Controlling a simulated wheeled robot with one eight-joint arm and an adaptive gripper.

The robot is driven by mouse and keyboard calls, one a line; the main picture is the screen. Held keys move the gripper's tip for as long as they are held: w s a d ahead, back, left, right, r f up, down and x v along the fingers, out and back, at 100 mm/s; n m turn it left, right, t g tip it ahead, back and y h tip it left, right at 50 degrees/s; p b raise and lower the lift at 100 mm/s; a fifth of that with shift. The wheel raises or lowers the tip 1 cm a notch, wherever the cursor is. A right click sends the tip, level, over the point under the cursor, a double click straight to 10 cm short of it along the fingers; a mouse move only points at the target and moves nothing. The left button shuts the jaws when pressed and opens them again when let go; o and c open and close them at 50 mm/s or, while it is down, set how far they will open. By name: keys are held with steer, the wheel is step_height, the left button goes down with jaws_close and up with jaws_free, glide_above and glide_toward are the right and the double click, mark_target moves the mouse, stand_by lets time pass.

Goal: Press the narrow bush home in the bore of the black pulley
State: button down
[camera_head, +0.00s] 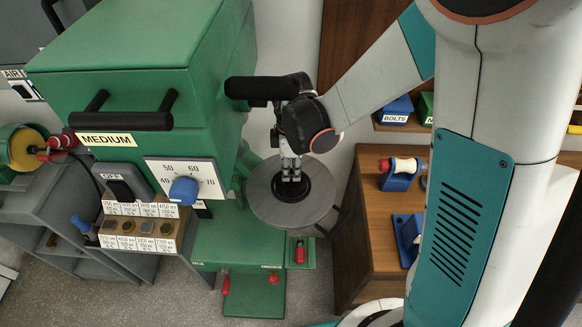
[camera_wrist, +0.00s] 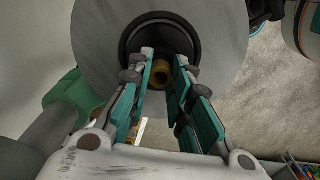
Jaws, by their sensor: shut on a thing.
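The black pulley (camera_head: 291,197) lies on the round grey table of the green machine. It also shows in the wrist view as a dark ring (camera_wrist: 127,40). My gripper (camera_head: 291,173) points down over the pulley's middle. In the wrist view my gripper (camera_wrist: 162,65) is shut on a brass-coloured bush (camera_wrist: 160,79), seen between the teal-backed fingers and in front of the pulley's centre. The bush is hidden in the head view. The fingers hide the bore, so I cannot tell whether the bush's end is in it.
The round grey table (camera_head: 262,205) is otherwise bare. The green machine (camera_head: 140,60) rises close on the left, with a black padded handle (camera_head: 250,88) and a blue dial knob (camera_head: 183,190). At right, a wooden bench (camera_head: 375,235) holds a blue stand (camera_head: 402,180) with a pale roller.

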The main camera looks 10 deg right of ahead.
steer(key=shift+f+b, duration=0.35)
steer(key=shift+b, duration=0.1)
stand_by(0.5)
steer(key=shift+r, duration=0.4)
steer(key=shift+f+b, duration=0.35)
steer(key=shift+f, duration=0.15)
stand_by(0.4)
steer(key=c, duration=1.4)
jaws_free()
steer(key=shift+r, duration=3.75)
